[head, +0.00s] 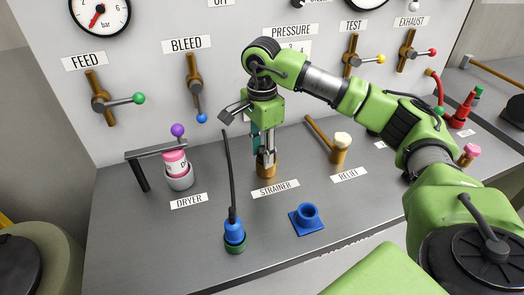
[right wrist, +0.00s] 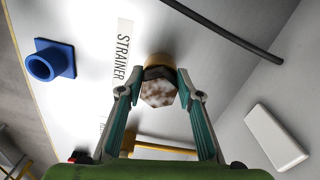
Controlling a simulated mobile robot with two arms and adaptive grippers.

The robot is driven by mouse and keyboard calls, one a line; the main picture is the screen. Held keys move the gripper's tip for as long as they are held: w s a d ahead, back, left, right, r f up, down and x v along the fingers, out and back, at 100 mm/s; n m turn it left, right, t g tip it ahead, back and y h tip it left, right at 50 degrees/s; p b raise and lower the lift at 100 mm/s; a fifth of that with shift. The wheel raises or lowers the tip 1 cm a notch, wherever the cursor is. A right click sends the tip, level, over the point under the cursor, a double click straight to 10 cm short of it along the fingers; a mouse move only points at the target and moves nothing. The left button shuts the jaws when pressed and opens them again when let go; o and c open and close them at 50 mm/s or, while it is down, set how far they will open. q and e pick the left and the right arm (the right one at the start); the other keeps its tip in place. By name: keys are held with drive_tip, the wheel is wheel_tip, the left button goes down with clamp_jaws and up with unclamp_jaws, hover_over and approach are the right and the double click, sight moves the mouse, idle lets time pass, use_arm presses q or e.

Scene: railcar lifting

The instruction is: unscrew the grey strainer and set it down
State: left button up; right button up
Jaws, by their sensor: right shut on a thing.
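The strainer (right wrist: 159,92) shows in the right wrist view as a six-sided cap with a mottled grey-brown top and a dark collar. It sits at the brass fitting (right wrist: 158,60) behind the STRAINER label; whether it is still threaded in, I cannot tell. My right gripper (head: 266,158) points straight down over the brass fitting in the head view. Its two fingers, also in the right wrist view (right wrist: 160,88), are shut on opposite sides of the cap. In the head view the fingers mostly hide the strainer. My left gripper is not in view.
A blue square-based holder (head: 307,217) stands on the bench front, right of the STRAINER label, with bare bench around it. A blue plug with a black hose (head: 233,225) stands front left. The dryer cup (head: 180,178) is left, the relief valve (head: 340,150) right.

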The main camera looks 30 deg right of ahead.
sight(262, 150)
drive_tip(key=shift+w+r, duration=0.1)
drive_tip(key=shift+r, duration=0.25)
drive_tip(key=shift+d+r+p, duration=0.1)
drive_tip(key=shift+r+p, duration=1.7)
drive_tip(key=shift+r, duration=0.65)
